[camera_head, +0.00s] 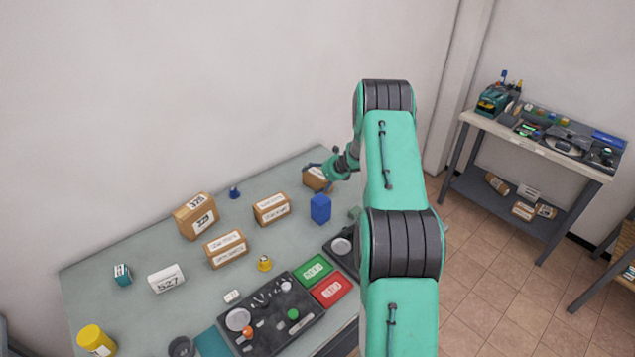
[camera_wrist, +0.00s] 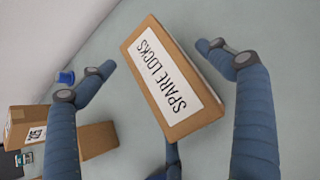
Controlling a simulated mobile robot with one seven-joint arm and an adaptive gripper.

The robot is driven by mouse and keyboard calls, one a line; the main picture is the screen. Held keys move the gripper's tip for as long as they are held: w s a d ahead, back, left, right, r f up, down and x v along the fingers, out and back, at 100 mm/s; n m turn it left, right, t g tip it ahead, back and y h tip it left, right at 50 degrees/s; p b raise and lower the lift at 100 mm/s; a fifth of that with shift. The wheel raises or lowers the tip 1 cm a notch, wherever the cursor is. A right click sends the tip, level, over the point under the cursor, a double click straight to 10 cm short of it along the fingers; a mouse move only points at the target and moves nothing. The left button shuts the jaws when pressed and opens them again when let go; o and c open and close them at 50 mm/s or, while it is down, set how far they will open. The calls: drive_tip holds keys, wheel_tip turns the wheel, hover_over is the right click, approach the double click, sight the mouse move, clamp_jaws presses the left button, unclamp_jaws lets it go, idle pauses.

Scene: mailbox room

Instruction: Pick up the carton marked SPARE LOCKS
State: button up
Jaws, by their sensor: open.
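The SPARE LOCKS carton (camera_wrist: 172,82) is a brown box with a white label, seen large in the wrist view, its lettering slanted. In the head view the carton (camera_head: 315,181) stands near the far right edge of the grey table, partly hidden by my gripper (camera_head: 322,168). My gripper (camera_wrist: 155,62) is open, its blue fingers spread to either side of the carton in the wrist view. Gaps show between the fingers and the carton there. I cannot tell the height of the fingers above the table.
A dark tray (camera_head: 262,336) of small parts lies in front. A side bench (camera_head: 470,119) stands at right.

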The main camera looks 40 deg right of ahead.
drive_tip(key=shift+w+f, duration=0.3)
idle(0.4)
drive_tip(key=c, duration=1.7)
drive_tip(key=shift+r, duration=0.1)
drive_tip(key=shift+r+p, duration=0.95)
drive_tip(key=shift+r, duration=4.05)
